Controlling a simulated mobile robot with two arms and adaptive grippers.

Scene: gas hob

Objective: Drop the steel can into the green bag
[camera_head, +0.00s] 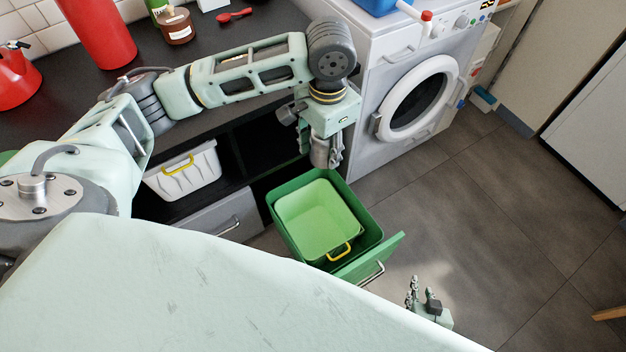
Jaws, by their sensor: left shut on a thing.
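My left gripper (326,152) points down above the pulled-out green drawer, near its back edge. It is shut on the steel can (320,153), a grey metallic cylinder partly hidden by the fingers. The green bag (318,215) appears as a light green, open-topped container with a yellow handle, standing inside the darker green drawer (283,232). The can is above the bag's back side, apart from it as far as I can tell. My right gripper (421,292) is low at the bottom, to the right of the drawer, with its fingers apart and nothing visible between them.
A washing machine (372,140) stands right of the drawer. A white basket (186,172) with a yellow handle sits on a shelf to the left. The dark counter (215,32) holds a red cylinder (100,30), a red kettle (16,82) and jars. The tiled floor (480,210) is clear.

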